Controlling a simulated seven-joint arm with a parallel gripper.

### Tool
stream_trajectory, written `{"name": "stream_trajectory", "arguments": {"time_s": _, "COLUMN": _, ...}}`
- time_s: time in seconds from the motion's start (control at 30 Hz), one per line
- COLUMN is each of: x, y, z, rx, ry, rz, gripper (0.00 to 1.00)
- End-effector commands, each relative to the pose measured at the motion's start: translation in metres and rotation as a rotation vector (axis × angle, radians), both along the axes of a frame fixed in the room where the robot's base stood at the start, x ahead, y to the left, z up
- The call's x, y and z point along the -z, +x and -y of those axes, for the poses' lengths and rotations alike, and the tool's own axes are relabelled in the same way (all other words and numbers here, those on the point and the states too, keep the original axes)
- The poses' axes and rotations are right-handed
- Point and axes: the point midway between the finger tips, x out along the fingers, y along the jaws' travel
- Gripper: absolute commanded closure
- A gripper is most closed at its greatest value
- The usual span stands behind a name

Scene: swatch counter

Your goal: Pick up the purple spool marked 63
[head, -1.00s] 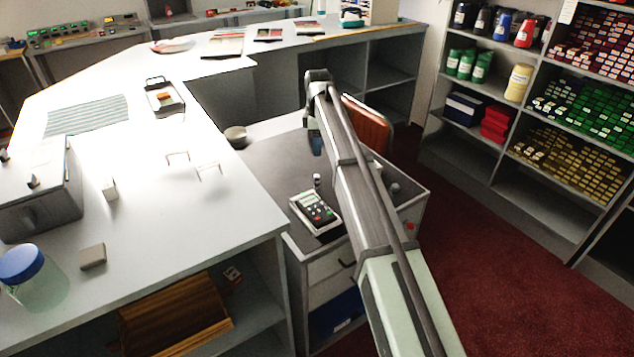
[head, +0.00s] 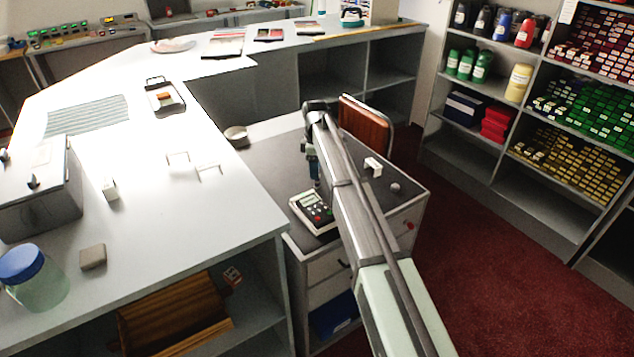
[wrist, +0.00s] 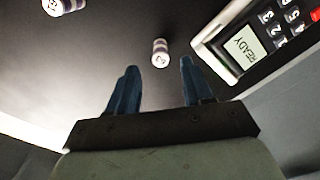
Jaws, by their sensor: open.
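In the wrist view a small spool (wrist: 160,52) with white and purple bands stands on the dark desk top, its label probably reading 63. My gripper (wrist: 159,72) is open and empty. Its two blue fingers point towards this spool, which shows between and just beyond the fingertips. A second spool with purple bands (wrist: 64,6) is cut off at the top left; its mark is hard to read. In the head view my gripper (head: 314,172) hangs low over the desk beside the keypad device, and I cannot make out the spool there.
A keypad device (wrist: 262,38) showing READY lies just right of the spool; it also shows in the head view (head: 314,211). An orange-brown chair (head: 366,125) stands behind the desk.

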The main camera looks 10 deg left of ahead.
Motion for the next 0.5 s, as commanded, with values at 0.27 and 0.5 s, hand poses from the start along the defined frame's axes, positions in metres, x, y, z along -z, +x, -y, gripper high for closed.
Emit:
{"name": "stream_trajectory", "arguments": {"time_s": 0.27, "x": 0.035, "y": -0.002, "z": 0.006, "rx": 0.0, "ry": -0.001, "rz": -0.002, "gripper": 0.5}}
{"name": "stream_trajectory", "arguments": {"time_s": 0.5, "x": 0.044, "y": -0.001, "z": 0.006, "rx": 0.0, "ry": 0.0, "rz": 0.001, "gripper": 0.5}}
